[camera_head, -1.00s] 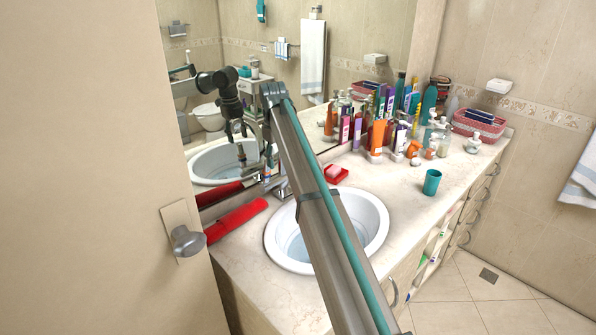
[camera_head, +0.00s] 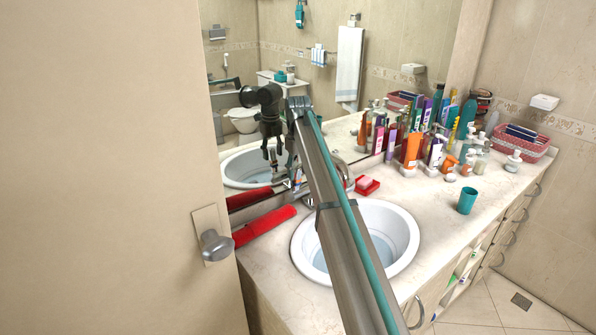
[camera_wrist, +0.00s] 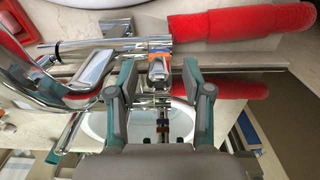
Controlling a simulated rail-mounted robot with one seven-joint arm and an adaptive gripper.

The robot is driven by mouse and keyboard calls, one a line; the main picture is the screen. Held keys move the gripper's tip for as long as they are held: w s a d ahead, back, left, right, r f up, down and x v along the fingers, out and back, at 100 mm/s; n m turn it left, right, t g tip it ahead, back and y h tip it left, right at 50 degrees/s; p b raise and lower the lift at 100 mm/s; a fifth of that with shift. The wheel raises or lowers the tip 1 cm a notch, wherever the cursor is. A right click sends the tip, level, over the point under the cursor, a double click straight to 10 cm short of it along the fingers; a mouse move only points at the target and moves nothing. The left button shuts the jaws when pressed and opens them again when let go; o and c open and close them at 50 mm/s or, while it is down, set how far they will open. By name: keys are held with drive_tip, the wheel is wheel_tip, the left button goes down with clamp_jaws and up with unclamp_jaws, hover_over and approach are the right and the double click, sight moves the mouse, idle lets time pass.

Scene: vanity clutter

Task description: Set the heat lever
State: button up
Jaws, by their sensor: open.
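The heat lever (camera_wrist: 158,72) is a short chrome handle with orange and blue bands on the chrome faucet (camera_wrist: 105,50). My gripper (camera_wrist: 159,80) is open in the wrist view, with one grey and teal finger on each side of the lever. I see no clear contact between the fingers and the lever. In the head view my own arm covers much of the faucet (camera_head: 298,180), and my gripper shows there only as a reflection in the mirror.
A red soap dish (camera_head: 367,186) is behind the sink. A teal cup (camera_head: 467,201) and several bottles (camera_head: 411,150) stand to the right. A door (camera_head: 110,170) fills the left side.

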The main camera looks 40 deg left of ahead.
drive_tip(key=shift+f, duration=0.8)
drive_tip(key=shift+c, duration=0.3)
clamp_jaws()
